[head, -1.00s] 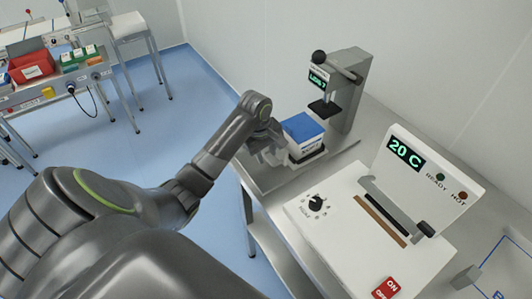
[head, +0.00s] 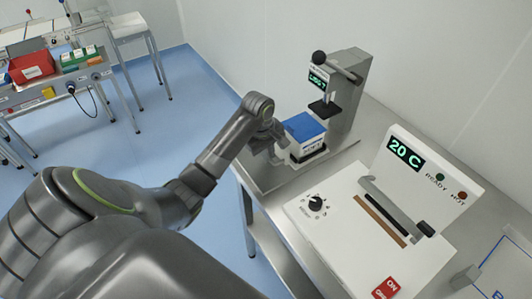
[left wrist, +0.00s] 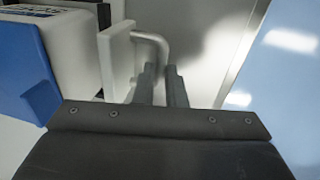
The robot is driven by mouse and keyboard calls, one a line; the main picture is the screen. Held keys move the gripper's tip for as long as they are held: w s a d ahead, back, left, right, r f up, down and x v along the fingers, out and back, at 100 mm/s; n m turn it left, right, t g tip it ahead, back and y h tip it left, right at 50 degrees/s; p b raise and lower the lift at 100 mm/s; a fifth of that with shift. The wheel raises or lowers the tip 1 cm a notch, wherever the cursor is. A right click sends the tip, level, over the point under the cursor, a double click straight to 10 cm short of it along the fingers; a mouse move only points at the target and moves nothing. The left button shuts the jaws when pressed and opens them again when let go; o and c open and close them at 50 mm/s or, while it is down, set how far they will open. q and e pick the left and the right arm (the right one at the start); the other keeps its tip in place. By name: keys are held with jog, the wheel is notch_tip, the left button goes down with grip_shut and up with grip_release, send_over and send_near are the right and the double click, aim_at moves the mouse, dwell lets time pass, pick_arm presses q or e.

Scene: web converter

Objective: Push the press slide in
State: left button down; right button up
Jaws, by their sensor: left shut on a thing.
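The press (head: 345,92) stands at the back of the metal bench, with a dark ram above its slide. On the slide sits a white box with a blue top (head: 305,127), just in front of the press column. The box also shows at the left of the left wrist view (left wrist: 28,62). The slide's bent metal handle (left wrist: 152,38) comes off a white plate. My left gripper (left wrist: 160,72) has its fingers closed around this handle; in the head view the gripper (head: 270,143) is left of the box, partly hidden by its own wrist. My right gripper is not in view.
A white heater unit (head: 375,215) with a "20 C" display stands on the bench, right of the press. The bench's (head: 272,178) front edge runs below my left gripper. A side table with a red bin (head: 32,67) is far left. Blue floor lies between.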

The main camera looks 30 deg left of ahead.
pick_arm(q)
jog(key=w+d, duration=0.1)
jog(key=w, duration=0.1)
jog(key=w+d, duration=0.1)
jog(key=w, duration=0.2)
jog(key=w+d, duration=0.1)
jog(key=w, duration=0.1)
jog(key=shift+w, duration=0.2)
jog(key=shift+w+r, duration=0.1)
jog(key=c, duration=1.5)
grip_release()
jog(key=shift+w+d, duration=0.15)
jog(key=r, duration=0.3)
jog(key=s+r, duration=0.1)
jog(key=r, duration=0.6)
jog(key=shift+s+a, duration=0.3)
jog(key=shift+a, duration=0.1)
notch_tip(320, 180, up, 7)
jog(key=p, duration=0.6)
send_over(290, 136)
jog(key=s, duration=0.2)
jog(key=shift+s+a, duration=0.15)
jog(key=shift+a, duration=0.3)
